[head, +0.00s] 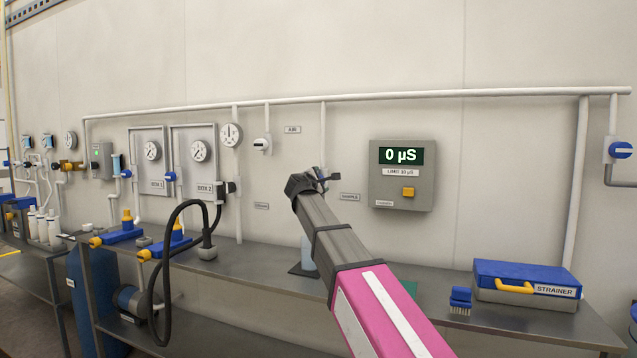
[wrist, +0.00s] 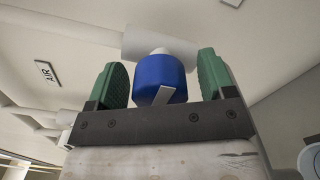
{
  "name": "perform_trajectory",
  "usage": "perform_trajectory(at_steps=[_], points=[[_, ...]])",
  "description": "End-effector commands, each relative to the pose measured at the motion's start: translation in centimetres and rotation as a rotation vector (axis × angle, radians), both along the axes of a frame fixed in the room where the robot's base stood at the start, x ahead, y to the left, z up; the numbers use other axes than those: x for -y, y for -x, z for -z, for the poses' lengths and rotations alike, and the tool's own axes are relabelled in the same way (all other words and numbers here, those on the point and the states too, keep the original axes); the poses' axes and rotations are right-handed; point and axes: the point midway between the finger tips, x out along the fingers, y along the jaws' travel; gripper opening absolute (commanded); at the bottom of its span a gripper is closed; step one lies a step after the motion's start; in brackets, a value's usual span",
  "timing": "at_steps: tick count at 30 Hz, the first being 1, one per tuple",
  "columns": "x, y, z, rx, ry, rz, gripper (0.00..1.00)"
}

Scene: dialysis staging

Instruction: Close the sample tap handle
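The sample tap handle is a short blue cylinder (wrist: 160,75) with a white pointer mark, joined to a white fitting (wrist: 160,42) on the pipe. In the wrist view it sits between the two green fingers of my gripper (wrist: 163,62). The fingers are open, one on each side, with a narrow gap visible at both sides. In the head view my gripper (head: 325,178) is up against the wall pipework below the long white pipe. There my gripper and arm hide the handle. A small label (head: 350,197) is on the wall to the right.
A meter box (head: 403,150) reading 0 µS is on the wall to the right. Below, the steel bench (head: 270,262) carries a strainer case (head: 525,280), a blue brush (head: 461,298) and a pale container (head: 307,252) partly behind my arm. Gauges and a black hose (head: 168,240) are left.

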Motion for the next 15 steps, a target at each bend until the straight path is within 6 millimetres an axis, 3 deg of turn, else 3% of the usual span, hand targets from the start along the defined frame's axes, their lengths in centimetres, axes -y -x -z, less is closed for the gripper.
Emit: perform_trajectory(at_steps=[8,15], points=[[-0.3,0.8,0.0,0.0,0.001,-0.001,0.76],[-1.6,4.8,0.1,0.0,0.001,-0.001,0.76]])
